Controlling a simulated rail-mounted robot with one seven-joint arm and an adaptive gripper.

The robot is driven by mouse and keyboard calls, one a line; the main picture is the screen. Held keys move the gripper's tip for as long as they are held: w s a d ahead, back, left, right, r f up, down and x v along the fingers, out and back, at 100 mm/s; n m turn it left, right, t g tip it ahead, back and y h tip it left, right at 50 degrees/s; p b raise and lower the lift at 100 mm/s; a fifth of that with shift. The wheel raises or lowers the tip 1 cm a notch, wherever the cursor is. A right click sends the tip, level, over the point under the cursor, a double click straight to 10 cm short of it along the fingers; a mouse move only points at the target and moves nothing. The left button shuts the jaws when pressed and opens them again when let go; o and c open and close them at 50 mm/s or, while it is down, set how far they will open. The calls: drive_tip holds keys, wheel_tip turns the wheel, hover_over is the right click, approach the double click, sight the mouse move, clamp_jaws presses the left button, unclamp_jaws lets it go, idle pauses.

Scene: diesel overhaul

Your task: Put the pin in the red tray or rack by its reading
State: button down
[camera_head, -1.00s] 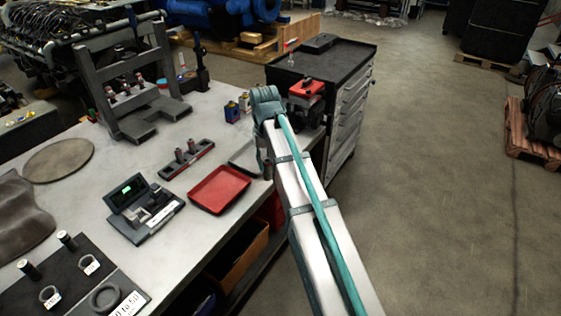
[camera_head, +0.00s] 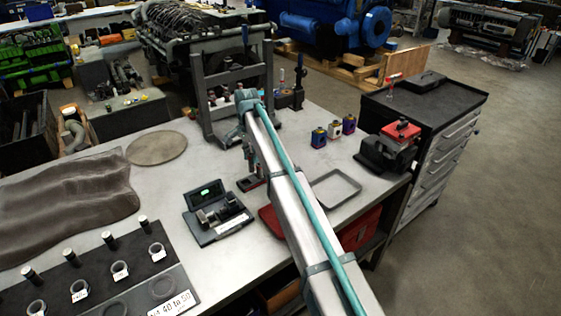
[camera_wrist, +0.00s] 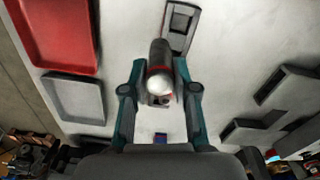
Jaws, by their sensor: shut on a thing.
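My gripper (camera_wrist: 160,80) is shut on a dark grey pin (camera_wrist: 158,52) with a shiny rounded end, held above the bench. The red tray (camera_wrist: 52,30) lies at the upper left of the wrist view; in the head view my arm covers much of it (camera_head: 268,220). The gauge (camera_head: 216,213) with a lit green display stands left of the rack. Its digits are too small to read.
An empty grey tray (camera_head: 336,189) lies right of the red one. A dark grey frame stand (camera_head: 228,95) rises behind my gripper. Small coloured boxes (camera_head: 334,131) and a red-topped vice (camera_head: 393,146) stand to the right. Pins and rings sit on a dark mat (camera_head: 100,265) at front left.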

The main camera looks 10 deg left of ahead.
drive_tip(key=shift+w+a+f+m+b, duration=0.25)
drive_tip(key=shift+a+f+m, duration=0.15)
drive_tip(key=shift+a+f, duration=0.15)
drive_tip(key=shift+w+a+f+m+b, duration=0.1)
drive_tip(key=shift+a+f+m+b, duration=0.15)
drive_tip(key=shift+a+f+m, duration=0.25)
drive_tip(key=shift+w+a+f+m+b, duration=0.2)
drive_tip(key=shift+a+f+m+b, duration=0.1)
drive_tip(key=shift+a+f, duration=0.35)
drive_tip(key=shift+f, duration=1.35)
idle(1.6)
drive_tip(key=shift+f, duration=0.35)
drive_tip(key=shift+f+b, duration=0.55)
drive_tip(key=shift+f, duration=0.6)
idle(0.8)
drive_tip(key=shift+c, duration=2.1)
unclamp_jaws()
